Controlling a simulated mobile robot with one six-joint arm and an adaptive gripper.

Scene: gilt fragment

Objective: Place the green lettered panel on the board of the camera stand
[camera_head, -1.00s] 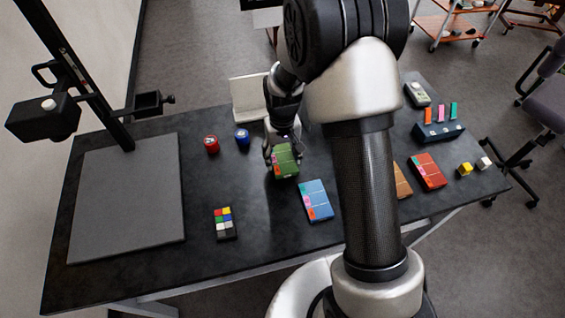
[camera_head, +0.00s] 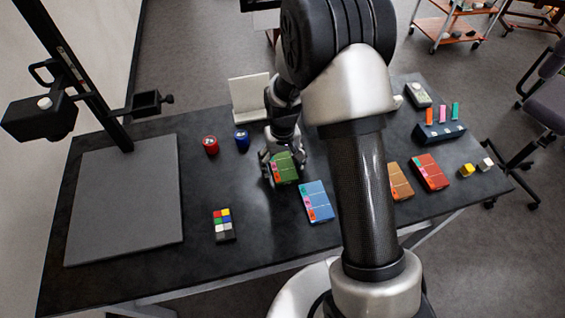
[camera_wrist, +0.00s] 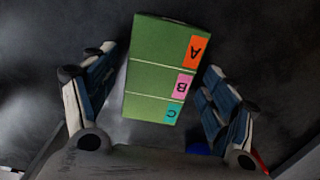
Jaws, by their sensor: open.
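The green lettered panel (camera_head: 286,168) lies on the dark table, near the middle, partly covered by my gripper in the head view. In the wrist view the panel (camera_wrist: 152,70) shows orange, pink and teal tabs marked A, B and C. My gripper (camera_head: 277,172) is open, low over the panel. In the wrist view its fingers (camera_wrist: 158,95) stand on either side of the panel's lower half, with gaps on both sides. The camera stand's grey board (camera_head: 122,205) lies bare at the table's left, below its post and camera head (camera_head: 42,117).
A blue panel (camera_head: 317,202) lies just right of and nearer than the green one. A colour chart (camera_head: 223,226), a red jar (camera_head: 211,145) and a blue jar (camera_head: 242,139) stand between board and gripper. Orange (camera_head: 399,181) and red (camera_head: 431,172) panels lie right of my arm.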

